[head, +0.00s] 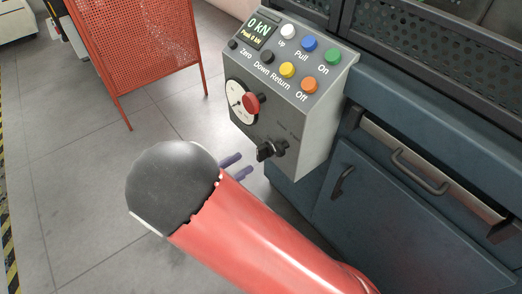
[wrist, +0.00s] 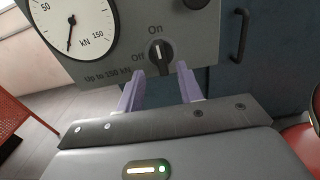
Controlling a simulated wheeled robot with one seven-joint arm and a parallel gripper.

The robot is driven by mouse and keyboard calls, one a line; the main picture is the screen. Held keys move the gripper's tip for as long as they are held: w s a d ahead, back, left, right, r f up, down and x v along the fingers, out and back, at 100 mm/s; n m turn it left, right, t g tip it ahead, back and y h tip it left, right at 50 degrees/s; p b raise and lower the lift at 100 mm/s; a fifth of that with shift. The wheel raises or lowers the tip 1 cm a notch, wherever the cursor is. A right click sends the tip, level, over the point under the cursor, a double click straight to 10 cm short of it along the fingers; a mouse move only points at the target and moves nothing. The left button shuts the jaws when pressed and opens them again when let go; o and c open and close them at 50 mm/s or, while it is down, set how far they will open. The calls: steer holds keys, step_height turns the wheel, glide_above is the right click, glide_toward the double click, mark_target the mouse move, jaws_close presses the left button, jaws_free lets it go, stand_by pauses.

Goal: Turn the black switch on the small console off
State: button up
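The small console (head: 300,110) is a grey box with a display and several coloured buttons. Its black switch (head: 270,150) is a rotary knob low on the front face. In the wrist view the black switch (wrist: 159,55) shows a pale mark pointing up, towards "On"; "Off" is printed to its left. My gripper (head: 236,166) is just below and left of the switch in the head view, partly hidden by my red arm. In the wrist view my gripper (wrist: 160,82) is open, its two pale purple fingers apart on either side below the knob, with nothing between them.
A red knob (head: 251,103) and a round dial (head: 237,100) sit above the switch. A blue cabinet (head: 400,215) with handles stands right of the console. A red perforated screen (head: 135,50) stands at the back left. The grey floor on the left is clear.

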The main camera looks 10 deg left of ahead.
mark_target(258, 154)
steer(key=x, duration=0.6)
steer(key=shift+s, duration=0.1)
jaws_close()
